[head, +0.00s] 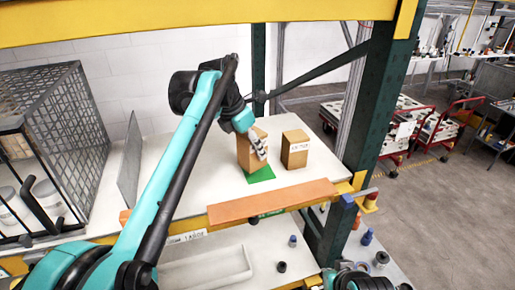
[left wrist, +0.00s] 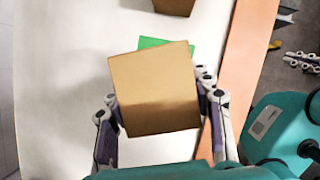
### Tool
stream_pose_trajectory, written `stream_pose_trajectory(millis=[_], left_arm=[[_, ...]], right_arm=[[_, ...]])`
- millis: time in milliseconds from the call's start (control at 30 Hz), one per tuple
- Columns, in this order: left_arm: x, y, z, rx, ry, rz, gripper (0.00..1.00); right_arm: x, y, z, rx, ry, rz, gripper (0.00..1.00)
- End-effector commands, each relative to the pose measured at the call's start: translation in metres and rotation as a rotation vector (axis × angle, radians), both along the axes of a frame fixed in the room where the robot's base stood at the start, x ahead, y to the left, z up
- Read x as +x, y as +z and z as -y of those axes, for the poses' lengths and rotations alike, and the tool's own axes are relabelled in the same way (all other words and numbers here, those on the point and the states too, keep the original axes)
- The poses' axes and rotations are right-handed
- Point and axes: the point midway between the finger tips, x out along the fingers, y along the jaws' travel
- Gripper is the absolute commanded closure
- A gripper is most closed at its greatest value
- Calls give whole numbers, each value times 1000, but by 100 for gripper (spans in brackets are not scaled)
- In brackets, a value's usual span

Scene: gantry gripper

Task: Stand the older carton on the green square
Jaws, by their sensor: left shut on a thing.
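My left gripper (head: 258,148) is shut on a brown carton (head: 246,157), its fingers on either side of it. The held carton is upright over or on part of the green square (head: 261,175); I cannot tell whether its base touches down. In the left wrist view the carton (left wrist: 155,88) fills the middle between the fingers, with green (left wrist: 152,43) showing past its far edge. A second carton (head: 295,150) with a white label stands to the right, apart from the square. Any dates are too small to read. My right gripper (left wrist: 302,61) shows small at the wrist view's right edge.
The cartons are on a white shelf (head: 200,180) with an orange board (head: 272,201) along its front. A dark green post (head: 366,120) stands at right, and a yellow beam (head: 200,18) crosses above. A wire mesh cage (head: 75,110) stands at left.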

Motion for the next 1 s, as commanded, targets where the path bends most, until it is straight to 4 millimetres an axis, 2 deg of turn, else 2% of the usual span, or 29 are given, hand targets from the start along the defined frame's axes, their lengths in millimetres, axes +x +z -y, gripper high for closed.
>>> stream_pose_trajectory(millis=[100,200,500,867,900,967,1000], left_arm=[[11,2,13,0,0,0,89],[14,-1,16,0,0,0,89],[14,-33,16,0,0,0,89],[14,-38,16,0,0,0,89],[14,-39,16,0,0,0,46],[14,-38,16,0,0,0,31],[14,-38,16,0,0,0,28]], right_arm=[[0,7,0,0,0,0,100],[0,8,0,0,0,0,100],[0,17,0,0,0,0,100],[0,14,0,0,0,0,100],[0,14,0,0,0,0,100],[0,15,0,0,0,0,100],[0,15,0,0,0,0,100]])
